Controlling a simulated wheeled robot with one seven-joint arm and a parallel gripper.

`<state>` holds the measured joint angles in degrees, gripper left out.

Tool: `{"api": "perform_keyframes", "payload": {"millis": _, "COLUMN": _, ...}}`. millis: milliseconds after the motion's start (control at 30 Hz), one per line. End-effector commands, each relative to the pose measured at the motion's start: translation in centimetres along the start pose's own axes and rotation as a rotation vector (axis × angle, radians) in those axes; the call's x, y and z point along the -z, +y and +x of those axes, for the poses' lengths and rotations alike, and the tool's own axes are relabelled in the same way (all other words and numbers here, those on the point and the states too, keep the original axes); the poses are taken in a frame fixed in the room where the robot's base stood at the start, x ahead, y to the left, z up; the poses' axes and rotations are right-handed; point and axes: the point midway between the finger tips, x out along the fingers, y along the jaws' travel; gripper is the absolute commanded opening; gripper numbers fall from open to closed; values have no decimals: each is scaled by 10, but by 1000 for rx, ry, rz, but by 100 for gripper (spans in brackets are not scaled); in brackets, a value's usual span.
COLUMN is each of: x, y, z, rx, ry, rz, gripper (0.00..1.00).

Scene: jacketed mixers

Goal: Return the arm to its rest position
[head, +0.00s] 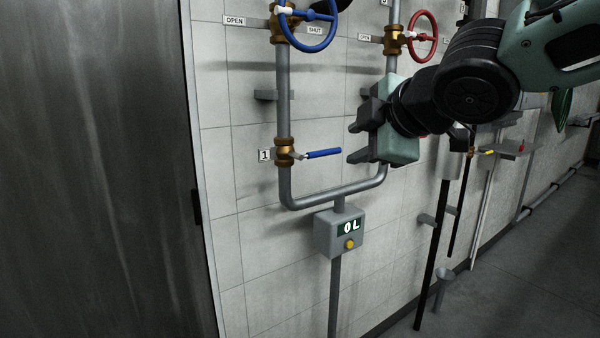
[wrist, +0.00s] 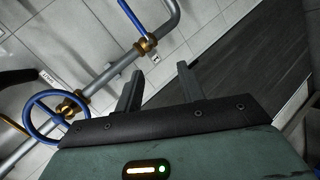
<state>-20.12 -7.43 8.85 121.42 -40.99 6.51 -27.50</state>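My gripper (head: 356,142) is in the upper middle of the head view, at the end of my raised arm, with its fingers pointing left. It is in front of the tiled wall and the right-hand pipe. Its two dark fingers are apart with nothing between them. In the wrist view the gripper (wrist: 158,92) also shows both fingers spread and empty. The blue-handled valve (head: 285,152) beside the label 1 is left of the fingers, and its lever points right. I see no contact between the gripper and the pipes or valves.
A blue handwheel (head: 308,28) and a red handwheel (head: 420,36) sit on the upright pipes above. A grey meter box (head: 339,232) reading "0 L" hangs below the pipe bend. A dark panel (head: 95,170) fills the left. Open floor (head: 520,265) lies at lower right.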

Motion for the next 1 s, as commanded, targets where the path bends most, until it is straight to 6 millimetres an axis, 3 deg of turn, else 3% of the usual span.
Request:
{"api": "perform_keyframes", "payload": {"millis": 33, "x": -5, "y": -38, "z": 2, "rx": 88, "ry": -42, "rz": 103, "gripper": 39}}
{"api": "perform_keyframes", "payload": {"millis": 167, "x": -18, "y": -131, "z": -8, "rx": 305, "ry": -190, "rz": 373, "gripper": 39}}
{"api": "perform_keyframes", "payload": {"millis": 300, "x": -31, "y": -225, "z": -39, "rx": 517, "ry": -391, "rz": 618, "gripper": 39}}
{"api": "perform_keyframes", "payload": {"millis": 400, "x": -37, "y": -277, "z": -66, "rx": 635, "ry": -535, "rz": 754, "gripper": 39}}
{"api": "perform_keyframes", "payload": {"millis": 500, "x": -41, "y": -313, "z": -91, "rx": 716, "ry": -653, "rz": 846, "gripper": 39}}
{"api": "perform_keyframes", "payload": {"millis": 600, "x": -43, "y": -333, "z": -108, "rx": 763, "ry": -730, "rz": 900, "gripper": 39}}
{"api": "perform_keyframes", "payload": {"millis": 700, "x": -43, "y": -341, "z": -114, "rx": 782, "ry": -762, "rz": 924, "gripper": 39}}
{"api": "perform_keyframes", "payload": {"millis": 1000, "x": -43, "y": -341, "z": -115, "rx": 783, "ry": -764, "rz": 927, "gripper": 39}}
